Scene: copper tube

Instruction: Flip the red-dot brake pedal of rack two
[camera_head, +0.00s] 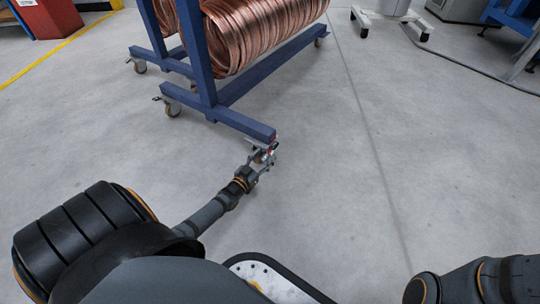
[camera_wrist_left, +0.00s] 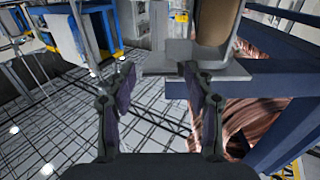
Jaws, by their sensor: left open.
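The blue rack (camera_head: 240,122) stands ahead on casters and carries copper coils. My left gripper (camera_head: 266,150) is open at the rack's near right corner, by the caster there. A small red spot (camera_head: 271,150) shows at that corner, partly hidden by the gripper; I cannot make out the pedal's shape. In the left wrist view, my left gripper's fingers (camera_wrist_left: 158,82) are spread apart. A grey metal caster bracket (camera_wrist_left: 222,71) lies just beyond them, with a brown wheel (camera_wrist_left: 215,22) above it. No red dot shows there. My right gripper is out of view.
Copper coils (camera_head: 262,32) fill the rack above. Another caster (camera_head: 172,109) with a brake lever is at the rack's left end. A yellow line (camera_head: 50,54) and a red box (camera_head: 48,17) are at the upper left.

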